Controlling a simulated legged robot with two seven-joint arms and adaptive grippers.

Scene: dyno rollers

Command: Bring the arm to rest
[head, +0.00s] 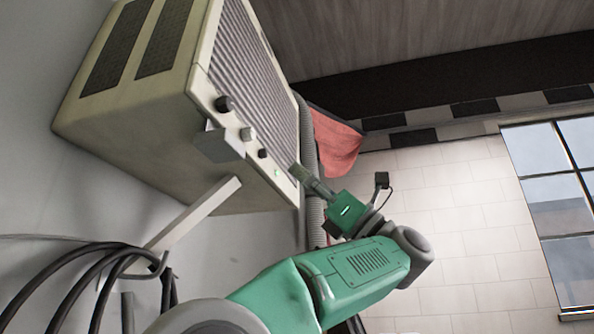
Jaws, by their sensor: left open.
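My left arm (355,270), green with grey joints, comes in from the lower part of the picture and reaches up to the middle. My left gripper (305,178) is at its end, close to the lower right edge of the beige machine's knobbed front panel. It is open, and I see nothing held in it. Whether its fingers touch the panel cannot be told. A small dark camera-like part sits on my wrist. My right gripper does not show.
The beige machine (135,120) has dark vents, a ribbed front, knobs (224,104) and a lit green light. Black cables (75,275) loop at lower left. A ribbed hose and red cloth (335,142) are behind my gripper. A tiled wall and window (555,200) are at right.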

